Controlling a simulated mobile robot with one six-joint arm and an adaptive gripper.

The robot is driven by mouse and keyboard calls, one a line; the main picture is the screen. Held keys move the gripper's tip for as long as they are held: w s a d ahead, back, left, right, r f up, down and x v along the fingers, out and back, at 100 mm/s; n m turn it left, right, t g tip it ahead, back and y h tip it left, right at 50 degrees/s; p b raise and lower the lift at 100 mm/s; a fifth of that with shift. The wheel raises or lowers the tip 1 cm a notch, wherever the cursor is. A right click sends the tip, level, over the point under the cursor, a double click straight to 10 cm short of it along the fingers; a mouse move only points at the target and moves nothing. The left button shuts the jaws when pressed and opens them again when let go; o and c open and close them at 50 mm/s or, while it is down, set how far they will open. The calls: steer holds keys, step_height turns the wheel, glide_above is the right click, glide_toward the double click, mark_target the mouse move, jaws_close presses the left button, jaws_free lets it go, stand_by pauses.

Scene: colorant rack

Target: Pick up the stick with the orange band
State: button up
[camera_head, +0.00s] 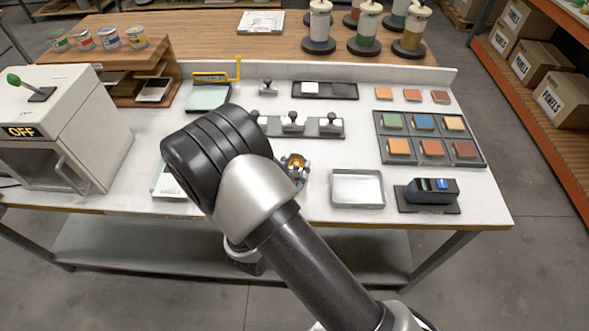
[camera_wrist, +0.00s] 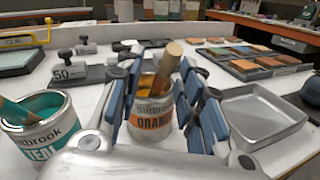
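A can with an orange label (camera_wrist: 152,112) stands in the middle of the wrist view. A wooden stick (camera_wrist: 168,62) sticks up out of it, leaning slightly right; I cannot make out a clear band on it. My gripper (camera_wrist: 162,90) has blue-padded fingers on both sides of the can and stick, with a gap between them. It looks open and holds nothing. In the head view the orange can (camera_head: 297,162) shows just right of my arm, which hides most of the gripper. A teal-labelled can (camera_wrist: 42,140) with a teal-ended stick (camera_wrist: 14,110) stands at left.
An empty metal tray (camera_head: 357,203) lies right of the can, also in the wrist view (camera_wrist: 262,118). Behind stands a dark rack of weights (camera_head: 331,132). A tile tray (camera_head: 470,150) and a dark device (camera_head: 433,190) are further right. A white oven (camera_head: 90,140) is at left.

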jaws_close()
steer(key=shift+r, duration=0.1)
stand_by(0.3)
step_height(320, 180, up, 20)
steer(key=p, duration=0.5)
